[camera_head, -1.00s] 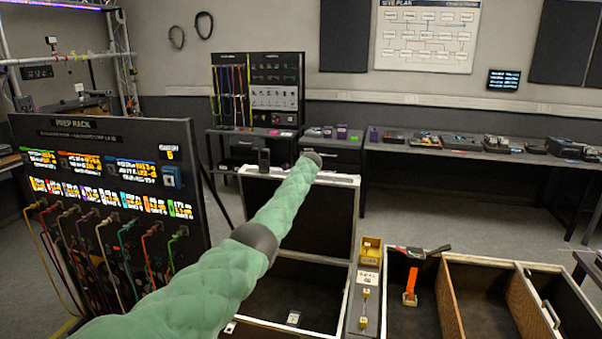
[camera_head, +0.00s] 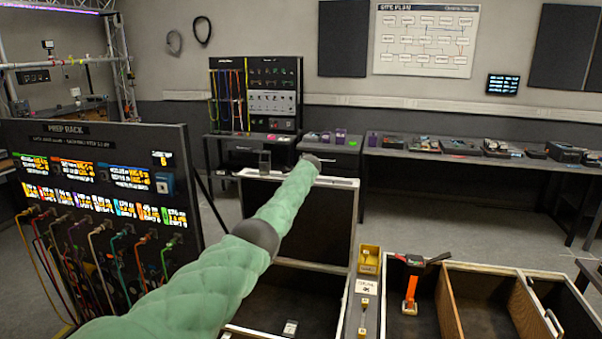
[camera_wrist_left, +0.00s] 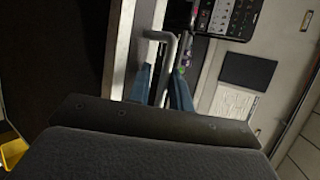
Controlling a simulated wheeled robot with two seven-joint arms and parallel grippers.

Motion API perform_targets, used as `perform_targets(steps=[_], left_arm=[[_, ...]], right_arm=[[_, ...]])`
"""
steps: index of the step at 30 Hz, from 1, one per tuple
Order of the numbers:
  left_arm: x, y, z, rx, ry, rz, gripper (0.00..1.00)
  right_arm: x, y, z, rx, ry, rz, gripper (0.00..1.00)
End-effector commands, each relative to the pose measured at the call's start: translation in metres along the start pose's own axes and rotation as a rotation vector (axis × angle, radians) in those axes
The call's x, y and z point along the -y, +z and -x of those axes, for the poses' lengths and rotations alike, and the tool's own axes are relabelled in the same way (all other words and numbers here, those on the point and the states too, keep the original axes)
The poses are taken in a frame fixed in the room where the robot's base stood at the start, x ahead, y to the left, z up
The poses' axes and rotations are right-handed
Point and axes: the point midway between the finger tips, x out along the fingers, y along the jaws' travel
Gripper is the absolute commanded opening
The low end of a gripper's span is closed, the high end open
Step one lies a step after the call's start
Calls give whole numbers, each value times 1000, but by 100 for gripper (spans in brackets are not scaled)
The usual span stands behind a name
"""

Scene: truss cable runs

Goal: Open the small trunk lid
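The small trunk's dark lid (camera_head: 312,222), with a pale rim, stands raised, close to upright, behind its open dark box (camera_head: 300,300). My left arm's green sleeve crosses the lid, and its dark end (camera_head: 312,160) is at the lid's top edge; the fingers cannot be made out there. In the left wrist view, a grey bar handle (camera_wrist_left: 168,62) on the pale edge stands between the two bluish fingers of my left gripper (camera_wrist_left: 163,88). Whether the fingers press on the bar cannot be told. My right gripper is not in view.
A prep rack (camera_head: 85,165) with hanging cables stands at the left. A narrow tray (camera_head: 364,317) and a larger divided case (camera_head: 475,268) lie right of the trunk. A long bench (camera_head: 440,157) runs along the back, with open floor (camera_head: 430,215) before it.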

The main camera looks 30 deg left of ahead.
Motion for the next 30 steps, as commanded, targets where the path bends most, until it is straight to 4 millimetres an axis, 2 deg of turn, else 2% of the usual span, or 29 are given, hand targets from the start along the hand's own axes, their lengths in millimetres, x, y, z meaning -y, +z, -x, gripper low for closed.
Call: perform_targets(steps=[14, 23, 30], left_arm=[[-1, 0, 5, 1, 0, 1, 19], [-2, 0, 25, 0, 0, 1, 19], [-1, -1, 48, -1, -1, 1, 19]], right_arm=[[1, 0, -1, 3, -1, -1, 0], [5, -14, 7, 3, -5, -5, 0], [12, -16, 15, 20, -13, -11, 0]])
